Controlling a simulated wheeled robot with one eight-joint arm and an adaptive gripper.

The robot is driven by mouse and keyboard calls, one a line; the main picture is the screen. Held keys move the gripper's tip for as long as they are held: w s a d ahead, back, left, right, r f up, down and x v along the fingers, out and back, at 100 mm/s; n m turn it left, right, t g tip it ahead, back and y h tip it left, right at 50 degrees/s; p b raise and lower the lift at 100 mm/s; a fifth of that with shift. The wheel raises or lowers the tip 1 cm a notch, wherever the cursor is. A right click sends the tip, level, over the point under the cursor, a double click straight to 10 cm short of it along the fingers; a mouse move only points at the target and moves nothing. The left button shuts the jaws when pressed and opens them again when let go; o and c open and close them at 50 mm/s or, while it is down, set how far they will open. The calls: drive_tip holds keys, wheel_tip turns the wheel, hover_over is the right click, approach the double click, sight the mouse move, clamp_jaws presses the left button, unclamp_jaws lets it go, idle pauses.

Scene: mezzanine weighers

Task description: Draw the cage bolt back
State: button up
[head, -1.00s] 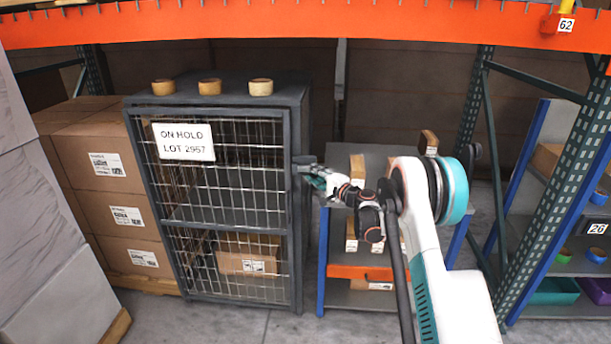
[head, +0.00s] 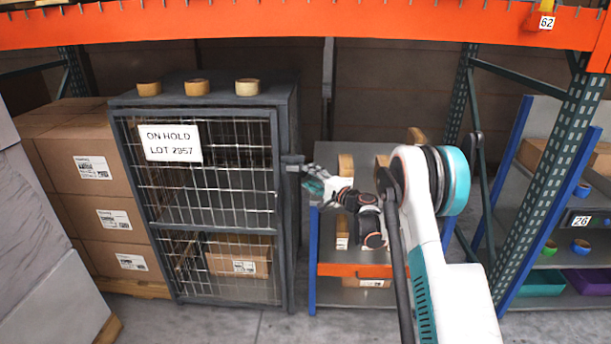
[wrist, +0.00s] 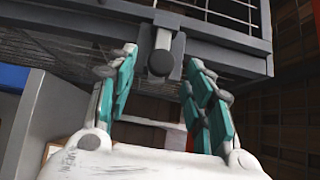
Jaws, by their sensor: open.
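The wire cage (head: 276,215) is dark grey with a mesh door and an "ON HOLD LOT 2957" sign (head: 170,143). Its bolt (head: 293,160) sticks out at the right edge of the door, about halfway up. In the wrist view the bolt (wrist: 162,60) is a grey bar ending in a round dark knob, on a plate on the cage frame. My gripper (head: 308,184) is open just right of and below the bolt. In the wrist view the teal fingers of my gripper (wrist: 163,58) stand either side of the knob, with gaps showing. I see no contact.
Several cardboard boxes (head: 95,215) stand left of the cage. Tape rolls (head: 247,87) sit on its top, and a box (head: 237,257) is inside. A low shelf unit (head: 360,270) stands close under my arm. An orange beam (head: 300,22) crosses above.

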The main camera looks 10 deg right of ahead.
drive_tip(key=v, duration=0.8)
drive_tip(key=s+a+r+n+g+h, duration=0.1)
drive_tip(key=s+a+r+n+g, duration=0.25)
drive_tip(key=s+a+r, duration=0.45)
drive_tip(key=s+a+r+n+g+h, duration=0.1)
drive_tip(key=s+a+r+n+g, duration=0.35)
drive_tip(key=s, duration=0.55)
drive_tip(key=s+d+f+n+g+h, duration=0.1)
drive_tip(key=s+n+h, duration=0.3)
drive_tip(key=s, duration=2.7)
drive_tip(key=shift+d+f+n+h, duration=0.35)
drive_tip(key=shift+d+h, duration=0.25)
drive_tip(key=shift+h, duration=0.5)
